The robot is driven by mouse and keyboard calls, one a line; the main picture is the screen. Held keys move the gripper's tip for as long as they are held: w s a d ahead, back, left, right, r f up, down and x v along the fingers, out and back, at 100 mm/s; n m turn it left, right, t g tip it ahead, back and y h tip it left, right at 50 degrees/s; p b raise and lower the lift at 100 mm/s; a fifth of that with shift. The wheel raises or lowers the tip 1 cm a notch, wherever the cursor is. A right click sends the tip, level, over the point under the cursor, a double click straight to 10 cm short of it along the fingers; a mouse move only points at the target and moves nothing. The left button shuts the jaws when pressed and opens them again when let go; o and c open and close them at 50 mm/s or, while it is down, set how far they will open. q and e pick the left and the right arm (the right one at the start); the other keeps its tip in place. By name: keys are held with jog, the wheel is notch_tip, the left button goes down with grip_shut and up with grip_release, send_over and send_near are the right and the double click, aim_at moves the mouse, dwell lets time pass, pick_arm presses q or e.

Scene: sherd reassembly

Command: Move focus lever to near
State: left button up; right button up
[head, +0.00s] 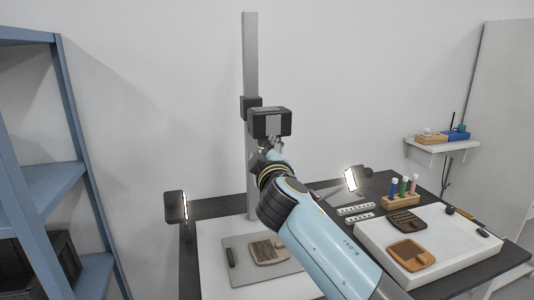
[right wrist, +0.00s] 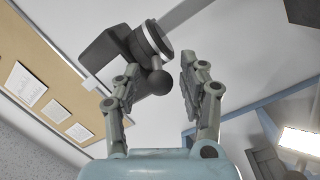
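A dark camera (head: 270,122) is mounted on a tall grey column (head: 250,60) in the head view. My right gripper (head: 273,146) is raised just below it, partly hidden by my own wrist. In the right wrist view the camera's dark body (right wrist: 108,58) and its round lens (right wrist: 152,40) show from below. A dark ball-ended knob (right wrist: 158,82), which looks like the focus lever, sticks out beside the lens. My right gripper's fingers (right wrist: 160,66) are apart, one on each side of the knob. I cannot tell whether either finger touches it. My left gripper is not in view.
Below, a sherd (head: 270,251) lies on a grey board (head: 237,272). Lit lamps stand left (head: 177,206) and right (head: 351,180). A white tray (head: 455,262) holds more sherds, beside a wooden block with tubes (head: 401,202). A blue shelf (head: 45,185) stands at left.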

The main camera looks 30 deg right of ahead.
jog(key=v, duration=0.7)
jog(key=shift+s, duration=0.25)
jog(key=shift+a, duration=0.1)
